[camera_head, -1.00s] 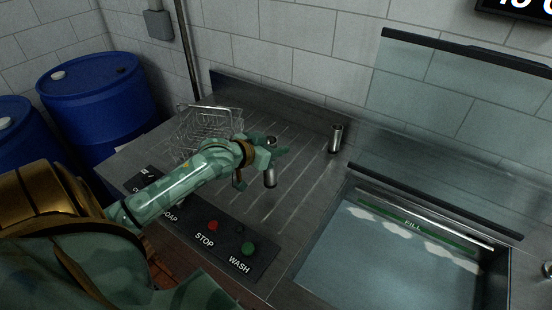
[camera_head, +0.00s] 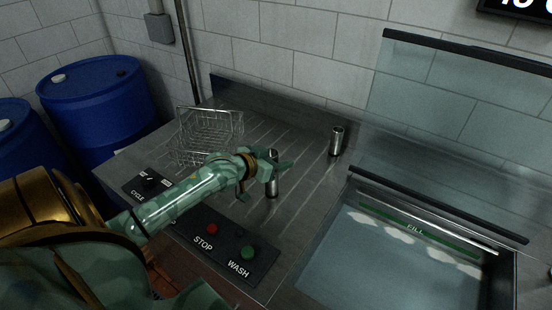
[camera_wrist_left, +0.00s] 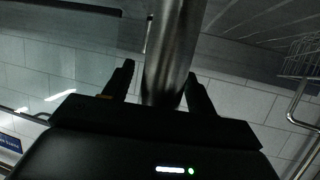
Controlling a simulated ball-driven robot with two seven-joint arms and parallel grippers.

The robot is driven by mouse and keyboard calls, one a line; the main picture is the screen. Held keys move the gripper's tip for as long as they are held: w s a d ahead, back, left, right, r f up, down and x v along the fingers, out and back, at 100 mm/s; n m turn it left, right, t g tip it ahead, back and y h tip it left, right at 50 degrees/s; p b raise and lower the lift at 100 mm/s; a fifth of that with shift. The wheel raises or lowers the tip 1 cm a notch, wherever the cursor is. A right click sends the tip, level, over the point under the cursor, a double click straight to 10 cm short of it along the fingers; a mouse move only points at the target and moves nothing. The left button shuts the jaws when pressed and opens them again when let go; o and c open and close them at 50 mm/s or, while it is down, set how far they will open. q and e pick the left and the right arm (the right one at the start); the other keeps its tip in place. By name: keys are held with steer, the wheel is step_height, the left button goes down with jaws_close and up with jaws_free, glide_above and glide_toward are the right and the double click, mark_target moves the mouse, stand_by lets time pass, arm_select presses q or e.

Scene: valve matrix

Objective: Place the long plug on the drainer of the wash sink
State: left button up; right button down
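A long metal plug (camera_head: 272,187) is upright over the ribbed drainer (camera_head: 300,185) of the wash sink. My left gripper (camera_head: 272,170) is at the plug, around its middle. In the left wrist view the plug (camera_wrist_left: 170,60) runs between the two fingers (camera_wrist_left: 160,72). It lies close to the right finger, with a narrow gap showing beside the left one, so I cannot tell whether they grip it. The plug's lower end looks close to the drainer; contact is unclear. My right gripper is not in view.
A second metal cylinder (camera_head: 336,141) stands at the drainer's back. A wire basket (camera_head: 210,135) is at the left. The button panel (camera_head: 220,240) lies along the front edge. The water-filled basin (camera_head: 400,260) is at the right, below a glass screen (camera_head: 450,110).

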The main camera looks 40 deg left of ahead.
arm_select(q)
steer(key=d+p+v, duration=0.1)
steer(key=p+v, duration=0.1)
steer(key=v, duration=1)
steer(key=shift+a+p, duration=0.35)
steer(key=shift+a, duration=0.1)
